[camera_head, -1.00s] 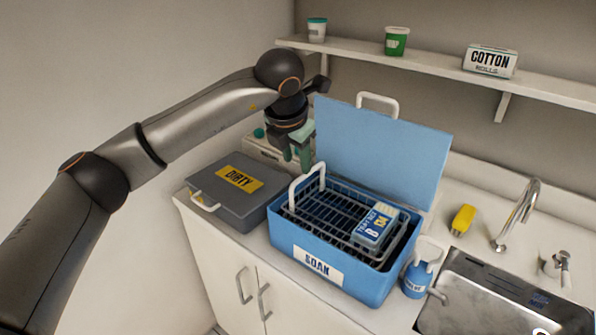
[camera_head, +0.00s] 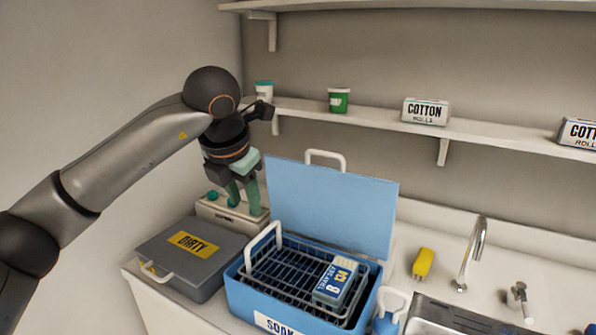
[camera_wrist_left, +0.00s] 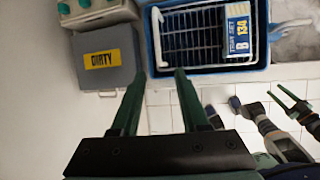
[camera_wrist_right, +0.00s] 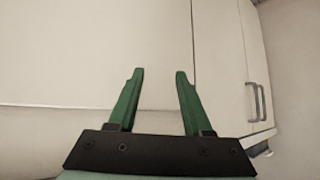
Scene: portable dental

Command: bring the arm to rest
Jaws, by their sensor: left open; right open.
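My left arm comes in from the left in the head view. Its gripper (camera_head: 243,194) has green fingers pointing down, in the air behind the grey DIRTY box and left of the blue lid. The left wrist view shows its fingers (camera_wrist_left: 158,88) apart with nothing between them. My right gripper (camera_wrist_right: 159,82) is open and empty in the right wrist view, facing pale cabinet fronts. It is outside the head view.
The grey DIRTY box (camera_head: 160,262) is closed. Beside it, the blue SOAK tub (camera_head: 243,300) stands open with a wire basket and a blue-white tray pack (camera_head: 336,283) inside. A yellow block (camera_head: 423,263), tap (camera_head: 474,250) and sink are at right. A shelf (camera_head: 375,124) runs behind.

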